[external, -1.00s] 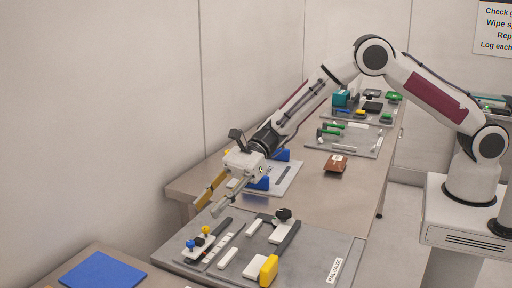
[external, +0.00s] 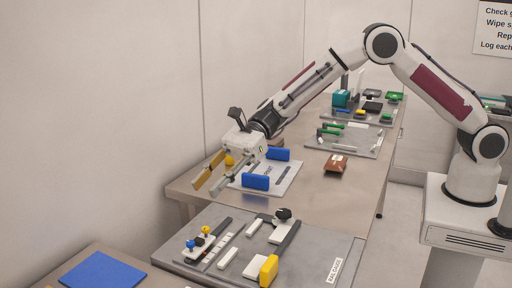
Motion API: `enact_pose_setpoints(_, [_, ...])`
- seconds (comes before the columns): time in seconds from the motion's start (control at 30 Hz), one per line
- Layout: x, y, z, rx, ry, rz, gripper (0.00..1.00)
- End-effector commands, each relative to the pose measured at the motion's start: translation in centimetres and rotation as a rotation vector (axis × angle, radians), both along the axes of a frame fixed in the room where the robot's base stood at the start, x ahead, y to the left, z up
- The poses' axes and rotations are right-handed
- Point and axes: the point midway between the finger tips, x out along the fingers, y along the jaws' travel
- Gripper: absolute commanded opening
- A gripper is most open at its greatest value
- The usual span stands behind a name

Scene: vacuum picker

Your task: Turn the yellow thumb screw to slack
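Two small yellow knobs show, and I cannot tell from shape alone which is the thumb screw. One yellow knob (external: 229,161) shows between the fingers of my gripper, by the pale board (external: 287,184) with blue blocks; its lower part is hidden. The other yellow knob (external: 206,230) stands upright on a white plate on the near grey board (external: 318,245), beside a black and a blue knob. My gripper (external: 207,189) is open, tilted down to the left, with its fingers apart. Whether it touches the first yellow knob cannot be seen.
Two blue blocks (external: 255,182) stand on the pale board, close to my gripper. A yellow block (external: 268,270) and a dark-knobbed part (external: 284,214) are on the near board. A brown item (external: 335,164) lies on the table. Bare table lies right of the pale board.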

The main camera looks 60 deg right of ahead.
Motion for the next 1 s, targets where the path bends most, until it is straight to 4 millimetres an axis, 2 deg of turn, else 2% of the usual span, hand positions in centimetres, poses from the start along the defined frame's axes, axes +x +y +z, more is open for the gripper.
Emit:
enact_pose_setpoints(0.27, [-2.2, 0.5, -0.7, 0.033, 0.076, -0.042, 0.30])
enact_pose_setpoints(0.47, [-3.8, -0.1, -2.1, 0.076, 0.125, -0.139, 0.30])
enact_pose_setpoints(0.67, [-4.8, -1.8, -4.1, 0.084, 0.131, -0.252, 0.30])
enact_pose_setpoints(0.8, [-5.3, -3.5, -5.8, 0.063, 0.116, -0.333, 0.30])
enact_pose_setpoints(1.0, [-5.2, -5.6, -7.4, 0.021, 0.059, -0.404, 0.30])
